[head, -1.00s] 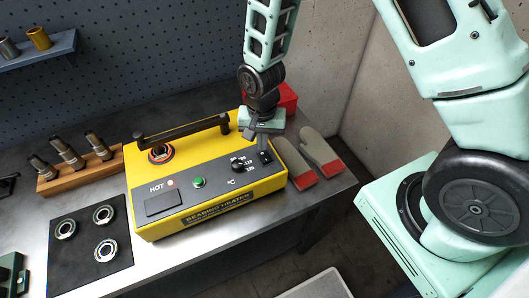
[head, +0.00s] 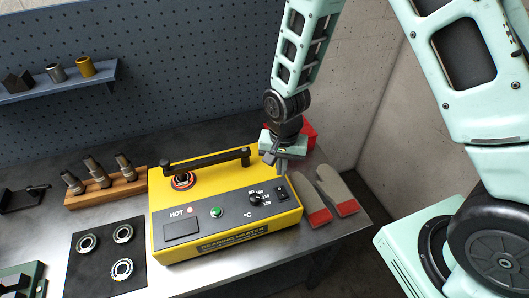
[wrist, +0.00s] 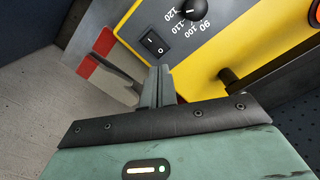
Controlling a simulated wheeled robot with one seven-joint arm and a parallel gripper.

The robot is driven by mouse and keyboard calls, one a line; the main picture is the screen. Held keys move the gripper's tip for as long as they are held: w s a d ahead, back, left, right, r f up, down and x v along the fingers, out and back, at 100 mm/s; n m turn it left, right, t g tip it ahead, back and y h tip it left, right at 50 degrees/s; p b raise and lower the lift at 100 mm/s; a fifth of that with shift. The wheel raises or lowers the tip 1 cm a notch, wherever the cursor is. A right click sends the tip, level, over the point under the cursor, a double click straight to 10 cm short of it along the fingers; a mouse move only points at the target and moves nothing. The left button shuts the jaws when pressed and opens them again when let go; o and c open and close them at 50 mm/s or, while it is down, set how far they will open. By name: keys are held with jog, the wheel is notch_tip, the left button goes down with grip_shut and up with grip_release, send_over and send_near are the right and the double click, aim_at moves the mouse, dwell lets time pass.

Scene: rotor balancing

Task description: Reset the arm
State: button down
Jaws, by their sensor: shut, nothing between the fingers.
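My gripper (head: 281,168) hangs over the right end of the yellow bearing heater (head: 225,224), fingers pointing down. In the wrist view my gripper (wrist: 158,84) has its fingers together with nothing between them, near the black rocker switch (wrist: 154,43). I cannot tell whether the fingertips touch the heater. The temperature knob (head: 255,199) and a green button (head: 215,212) are on the heater's sloped panel. A small lamp beside the word HOT shows reddish.
A black bar (head: 207,158) spans the heater's top. Gloves with red cuffs (head: 335,190) lie right of it, and a red box (head: 306,134) stands behind. A black mat (head: 105,268) with bearing rings and a wooden rack (head: 105,193) are at left. A shelf (head: 60,83) hangs on the pegboard.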

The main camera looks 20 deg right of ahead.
jog(key=s+a+r+n+b, duration=0.3)
jog(key=s+n+b, duration=0.3)
jog(key=s, duration=0.4)
jog(key=s+a+r+n+b, duration=0.3)
jog(key=s+n+b, duration=0.4)
jog(key=s, duration=0.3)
jog(key=shift+a+r+n+y, duration=0.15)
jog(key=shift+r+n+y, duration=0.15)
jog(key=shift+r+n, duration=0.15)
